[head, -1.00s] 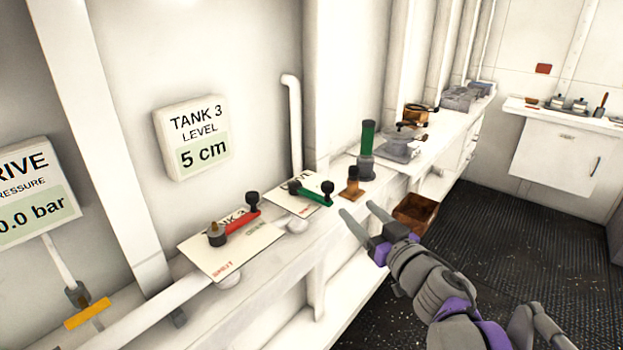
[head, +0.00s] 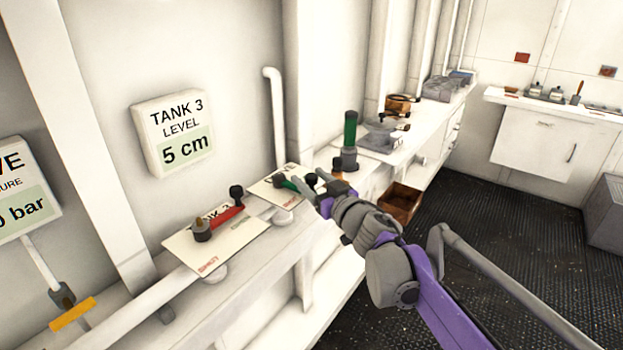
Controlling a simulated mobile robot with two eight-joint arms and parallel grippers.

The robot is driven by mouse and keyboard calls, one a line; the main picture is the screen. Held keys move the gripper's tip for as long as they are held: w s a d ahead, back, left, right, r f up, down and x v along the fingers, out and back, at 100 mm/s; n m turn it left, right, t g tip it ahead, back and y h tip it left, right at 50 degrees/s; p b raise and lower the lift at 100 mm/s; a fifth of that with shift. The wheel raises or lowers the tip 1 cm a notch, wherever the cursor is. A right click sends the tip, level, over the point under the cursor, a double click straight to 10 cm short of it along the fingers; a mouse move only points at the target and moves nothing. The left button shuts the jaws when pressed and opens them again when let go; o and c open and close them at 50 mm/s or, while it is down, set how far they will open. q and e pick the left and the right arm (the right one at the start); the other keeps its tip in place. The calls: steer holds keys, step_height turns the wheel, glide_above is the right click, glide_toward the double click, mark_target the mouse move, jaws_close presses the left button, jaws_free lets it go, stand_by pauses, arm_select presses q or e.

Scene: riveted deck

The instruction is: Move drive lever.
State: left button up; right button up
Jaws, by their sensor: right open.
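A green lever (head: 288,184) with dark knobs lies over a white plate (head: 262,191); the plate's lettering is mostly covered, so I cannot read whether it is the drive lever. My right gripper (head: 312,183) is open. Its fingertips overlap the lever's right-hand knob in the picture; I cannot tell whether they touch it. A red lever (head: 227,215) lies over the nearer white plate (head: 240,239), marked for tank 3 and "SHUT". A yellow handle (head: 72,314) sits on a pipe below the drive pressure sign (head: 22,190). My left gripper is not in view.
A brown open box (head: 400,203) sits beside the bench. The tank 3 sign (head: 183,132) reads 5 cm.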

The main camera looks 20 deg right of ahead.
jaws_close()
stand_by(0.3)
stand_by(1.1)
